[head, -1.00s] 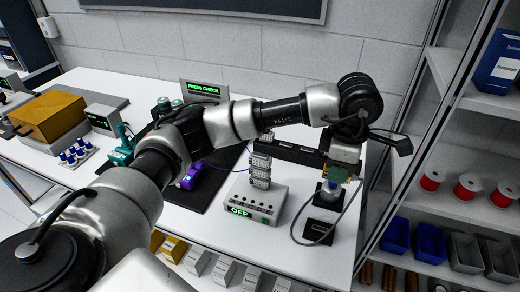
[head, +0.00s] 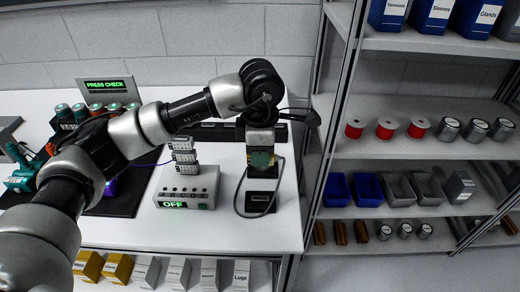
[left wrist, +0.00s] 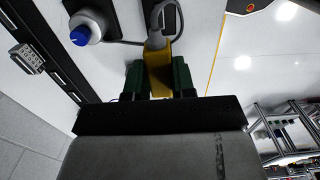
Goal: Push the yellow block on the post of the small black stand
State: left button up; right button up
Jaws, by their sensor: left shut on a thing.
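My left gripper (head: 262,160) points down at the right end of the bench. In the left wrist view its two dark green fingers (left wrist: 159,80) are shut on the yellow block (left wrist: 158,66), which has a grey cable at its far end. In the head view the gripper hides most of the block. A small black stand (head: 260,202) lies just below the gripper, with the cable looping around it. In the left wrist view a black piece (left wrist: 171,20) shows beyond the block. I cannot tell whether the block touches a post.
A grey control box (head: 187,188) reading OFF is left of the gripper. A shelf rack (head: 400,152) stands to the right. The bench front is clear.

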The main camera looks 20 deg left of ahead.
pick_arm(q)
jog(key=b, duration=0.9)
send_over(260, 198)
notch_tip(260, 198, down, 11)
jog(key=shift+f, duration=0.1)
jog(key=shift+f+b, duration=0.15)
jog(key=shift+b, duration=0.55)
dwell(1.2)
jog(key=shift+f+b, duration=0.55)
jog(key=shift+f, duration=0.1)
dwell(0.3)
jog(key=o, duration=1)
jog(key=shift+r, duration=0.1)
